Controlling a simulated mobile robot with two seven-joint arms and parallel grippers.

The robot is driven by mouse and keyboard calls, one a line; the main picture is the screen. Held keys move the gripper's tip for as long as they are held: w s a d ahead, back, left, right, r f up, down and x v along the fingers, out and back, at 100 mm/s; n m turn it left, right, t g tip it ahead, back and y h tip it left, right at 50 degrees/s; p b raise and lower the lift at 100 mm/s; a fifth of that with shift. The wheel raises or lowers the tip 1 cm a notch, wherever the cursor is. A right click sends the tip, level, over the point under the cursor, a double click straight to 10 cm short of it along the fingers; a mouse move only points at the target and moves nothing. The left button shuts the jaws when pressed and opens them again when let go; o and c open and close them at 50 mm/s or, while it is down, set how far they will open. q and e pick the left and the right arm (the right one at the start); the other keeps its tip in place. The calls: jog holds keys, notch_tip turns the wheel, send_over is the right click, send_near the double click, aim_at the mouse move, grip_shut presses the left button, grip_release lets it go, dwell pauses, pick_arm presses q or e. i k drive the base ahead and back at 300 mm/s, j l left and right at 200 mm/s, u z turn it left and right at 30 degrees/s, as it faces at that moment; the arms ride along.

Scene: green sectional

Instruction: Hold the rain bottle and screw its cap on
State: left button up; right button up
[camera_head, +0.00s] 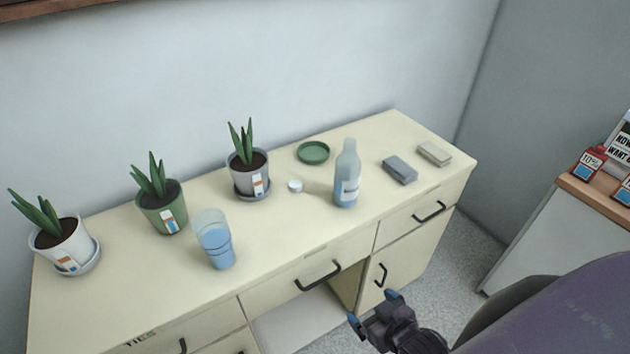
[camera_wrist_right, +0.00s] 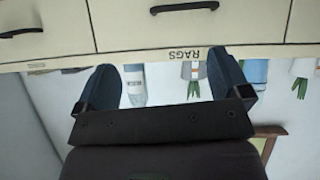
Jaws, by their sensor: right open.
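The rain bottle (camera_head: 347,178), pale blue and clear with a white label, stands upright on the cream cabinet top, its neck bare. A small white cap (camera_head: 295,186) lies on the top just left of the bottle. My right gripper (camera_head: 372,307) is open and empty, in front of the cabinet and below its top, well away from both. In the right wrist view the picture is upside down; the gripper's two blue fingers (camera_wrist_right: 164,88) are spread apart, and the bottle (camera_wrist_right: 134,84) shows beyond them. My left gripper is not in view.
On the cabinet top (camera_head: 290,225) stand three potted plants (camera_head: 160,205), a clear cup of blue liquid (camera_head: 215,240), a green dish (camera_head: 313,152), a grey-blue block (camera_head: 400,170) and a beige block (camera_head: 434,153). Drawer handles (camera_head: 318,276) stick out in front. Another counter (camera_head: 575,220) stands at right.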

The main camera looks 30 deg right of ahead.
aim_at(348, 164)
jog(key=l+u, duration=0.4)
jog(key=k+l+u, duration=0.2)
jog(key=l+u, duration=0.2)
jog(key=k+l+u, duration=0.2)
jog(key=l+u, duration=0.2)
jog(key=l, duration=0.1)
